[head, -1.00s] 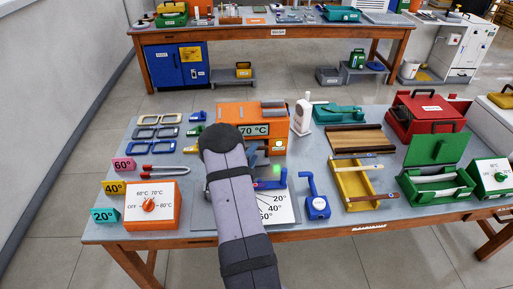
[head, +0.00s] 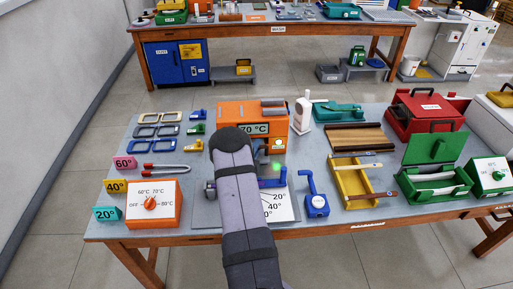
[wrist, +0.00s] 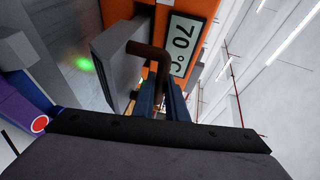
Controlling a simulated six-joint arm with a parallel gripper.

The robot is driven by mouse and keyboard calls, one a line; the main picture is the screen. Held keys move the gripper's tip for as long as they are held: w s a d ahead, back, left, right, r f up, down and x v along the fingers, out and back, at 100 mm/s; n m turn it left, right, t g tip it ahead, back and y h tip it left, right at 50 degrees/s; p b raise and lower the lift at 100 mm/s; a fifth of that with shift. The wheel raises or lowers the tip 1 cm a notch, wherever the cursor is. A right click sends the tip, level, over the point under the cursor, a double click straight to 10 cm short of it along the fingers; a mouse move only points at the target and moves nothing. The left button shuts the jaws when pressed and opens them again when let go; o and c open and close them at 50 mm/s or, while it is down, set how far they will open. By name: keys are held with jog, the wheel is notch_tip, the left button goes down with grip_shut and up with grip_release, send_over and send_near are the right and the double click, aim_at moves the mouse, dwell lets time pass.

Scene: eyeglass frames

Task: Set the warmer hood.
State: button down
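The orange warmer (head: 230,112) with a "70 °C" display stands at the back of the near table, left of centre. It also shows in the wrist view (wrist: 194,14), with its display turned sideways. In the wrist view a grey plate (wrist: 112,62) carries a dark brown bent handle (wrist: 150,52). My gripper (wrist: 161,98) has its bluish fingers at the handle's lower end, and the handle reaches in between them. Whether the fingers press on it cannot be told. In the head view my arm hides most of the gripper and part of the warmer front.
An orange-sided control box (head: 151,205) with a red dial stands front left. A blue crank-like tool (head: 316,203) stands right of a white angle sheet (head: 284,208). A white bottle-shaped device (head: 302,115) stands right of the warmer. Glasses frames (head: 148,131) lie to the left.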

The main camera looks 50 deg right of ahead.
jog(key=shift+w+d+f+b, duration=0.2)
jog(key=shift+w+d+b, duration=1)
jog(key=shift+b, duration=0.55)
jog(key=shift+w+d+r, duration=0.2)
jog(key=shift+w+d, duration=0.05)
jog(key=c, duration=1.8)
grip_release()
jog(key=shift+o, duration=0.2)
jog(key=shift+b+v, duration=1.3)
jog(key=shift+v, duration=2.4)
jog(key=shift+d, duration=0.1)
